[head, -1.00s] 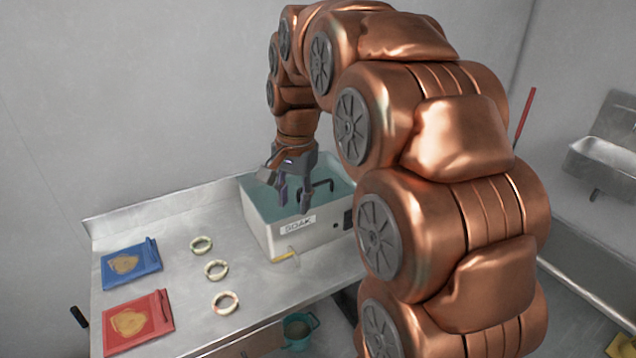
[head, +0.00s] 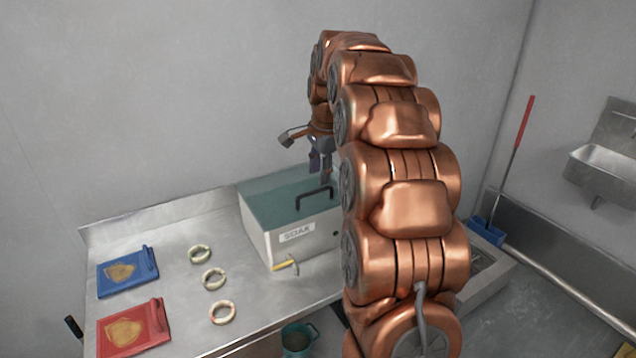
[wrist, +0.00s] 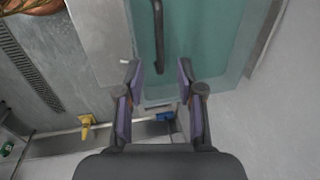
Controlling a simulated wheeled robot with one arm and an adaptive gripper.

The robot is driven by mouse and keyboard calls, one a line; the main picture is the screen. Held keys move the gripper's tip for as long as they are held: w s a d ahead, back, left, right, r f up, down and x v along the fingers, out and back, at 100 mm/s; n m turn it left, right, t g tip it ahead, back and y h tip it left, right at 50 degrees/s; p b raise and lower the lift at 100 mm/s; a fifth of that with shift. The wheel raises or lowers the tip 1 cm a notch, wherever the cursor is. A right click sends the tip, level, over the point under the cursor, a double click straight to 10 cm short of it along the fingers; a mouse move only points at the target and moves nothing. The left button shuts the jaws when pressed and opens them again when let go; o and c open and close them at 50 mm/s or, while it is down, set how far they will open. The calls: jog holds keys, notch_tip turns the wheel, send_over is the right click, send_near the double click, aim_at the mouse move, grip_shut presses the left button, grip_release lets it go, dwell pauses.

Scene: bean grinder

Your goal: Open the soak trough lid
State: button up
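The soak trough (head: 290,241) is a grey box labelled SOAK on the metal counter. Its lid (head: 275,205) is teal, see-through and lies flat on top, looking closed. A black bar handle (head: 314,191) stands on the lid near its front; it also shows in the wrist view (wrist: 158,38). My gripper (head: 322,175) is above the right part of the lid, behind the handle in the head view. In the wrist view my gripper (wrist: 161,80) has its fingers spread with nothing between them. The handle lies beyond the fingertips. My arm hides the trough's right end.
A yellow-handled fitting (head: 287,265) sticks out at the trough's front. Several rings (head: 213,278) and a blue board (head: 128,272) and red board (head: 134,328) lie on the counter to the left. A wall is close behind. A sink (head: 603,165) hangs at the right.

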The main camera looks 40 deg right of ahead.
aim_at(318, 191)
jog(key=shift+w+f+p, duration=0.2)
jog(key=shift+f+p, duration=0.05)
jog(key=shift+f, duration=0.95)
jog(key=shift+w+f+p, duration=0.2)
jog(key=shift+f+p, duration=0.05)
jog(key=shift+f, duration=0.9)
grip_shut()
